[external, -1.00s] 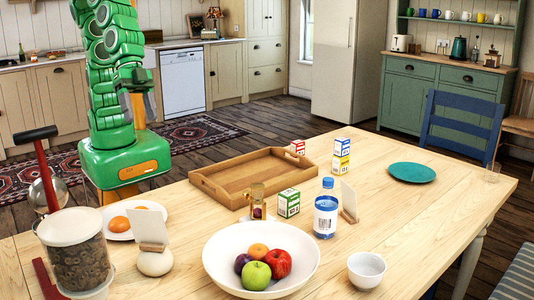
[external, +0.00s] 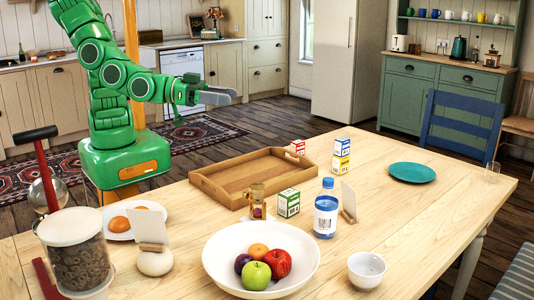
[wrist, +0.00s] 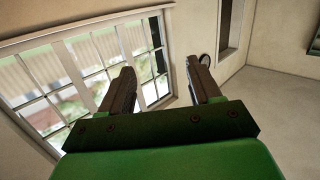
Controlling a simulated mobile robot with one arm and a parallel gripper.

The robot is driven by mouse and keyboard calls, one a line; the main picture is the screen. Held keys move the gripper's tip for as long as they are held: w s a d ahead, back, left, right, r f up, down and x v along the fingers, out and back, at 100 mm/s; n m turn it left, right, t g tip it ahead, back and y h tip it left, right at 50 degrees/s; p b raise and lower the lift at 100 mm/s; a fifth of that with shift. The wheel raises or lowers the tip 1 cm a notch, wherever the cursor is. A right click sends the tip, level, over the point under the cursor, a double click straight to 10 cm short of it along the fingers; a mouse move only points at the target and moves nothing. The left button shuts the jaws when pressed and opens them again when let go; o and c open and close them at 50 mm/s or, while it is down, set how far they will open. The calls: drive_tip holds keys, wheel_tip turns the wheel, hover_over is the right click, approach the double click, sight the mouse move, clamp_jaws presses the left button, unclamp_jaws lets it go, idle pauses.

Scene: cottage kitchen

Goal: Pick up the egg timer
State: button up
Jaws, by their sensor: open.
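My gripper (external: 232,95) is up in the air, behind and above the tray and apart from the timer. In the wrist view my gripper (wrist: 162,78) has its two fingers spread with nothing between them. The wrist view faces a window and a wall, and the timer is not in it.
A wooden tray (external: 203,184) lies behind the timer. A green-and-white box (external: 289,203) is close at its right, then a blue-capped bottle (external: 325,215). The fruit bowl (external: 219,262) is in front.

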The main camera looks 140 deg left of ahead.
drive_tip(key=a+r+y, duration=0.1)
drive_tip(key=y, duration=0.1)
approach(257, 186)
drive_tip(key=x, duration=0.2)
drive_tip(key=shift+f+x, duration=0.2)
drive_tip(key=shift+x, duration=1.15)
drive_tip(key=shift+f+x, duration=0.2)
drive_tip(key=shift+x, duration=2.5)
drive_tip(key=shift+s, duration=0.1)
clamp_jaws()
